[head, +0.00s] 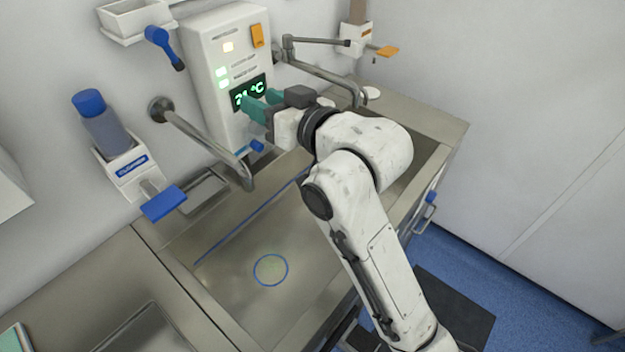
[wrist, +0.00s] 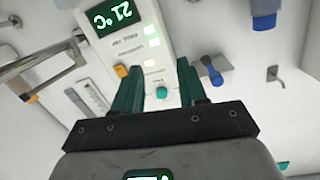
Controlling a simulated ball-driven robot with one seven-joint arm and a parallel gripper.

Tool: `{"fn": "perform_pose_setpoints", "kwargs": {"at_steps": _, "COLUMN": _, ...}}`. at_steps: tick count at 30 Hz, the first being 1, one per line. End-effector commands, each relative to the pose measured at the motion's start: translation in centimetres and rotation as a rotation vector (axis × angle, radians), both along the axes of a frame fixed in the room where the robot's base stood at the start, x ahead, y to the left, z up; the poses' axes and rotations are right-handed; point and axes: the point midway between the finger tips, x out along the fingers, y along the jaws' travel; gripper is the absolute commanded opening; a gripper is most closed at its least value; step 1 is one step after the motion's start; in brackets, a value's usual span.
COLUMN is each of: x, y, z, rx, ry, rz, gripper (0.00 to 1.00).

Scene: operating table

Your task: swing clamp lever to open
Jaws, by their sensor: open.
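A blue-handled lever (head: 160,42) with a dark end sits at the upper left of the white control box (head: 205,65), the likeliest clamp lever. In the wrist view, which is upside down, the lever (wrist: 211,72) shows just right of my right-hand finger, apart from it. My gripper (head: 250,105) has teal fingers and is in front of the box near its green display. In the wrist view the gripper (wrist: 160,78) is open, with nothing held between the fingers. A green button (wrist: 162,92) shows between them.
Metal taps (head: 205,142) stand beside the box over a steel sink (head: 245,290). A blue-capped bottle dispenser (head: 120,165) is on the wall at left, an orange-levered dispenser (head: 357,38) at right. A white tray (head: 130,20) hangs above the lever.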

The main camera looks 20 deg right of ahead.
Motion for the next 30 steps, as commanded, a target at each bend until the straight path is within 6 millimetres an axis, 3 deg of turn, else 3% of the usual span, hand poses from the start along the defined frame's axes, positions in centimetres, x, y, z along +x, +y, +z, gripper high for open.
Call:
{"fn": "perform_pose_setpoints", "kwargs": {"at_steps": 18, "x": -4.7, "y": -3.8, "z": -9.4, "rx": -0.122, "ry": 0.226, "rz": -0.026, "gripper": 0.42}}
{"fn": "perform_pose_setpoints", "kwargs": {"at_steps": 30, "x": -7.1, "y": -5.5, "z": -12.9, "rx": -0.178, "ry": 0.314, "rz": -0.026, "gripper": 0.42}}
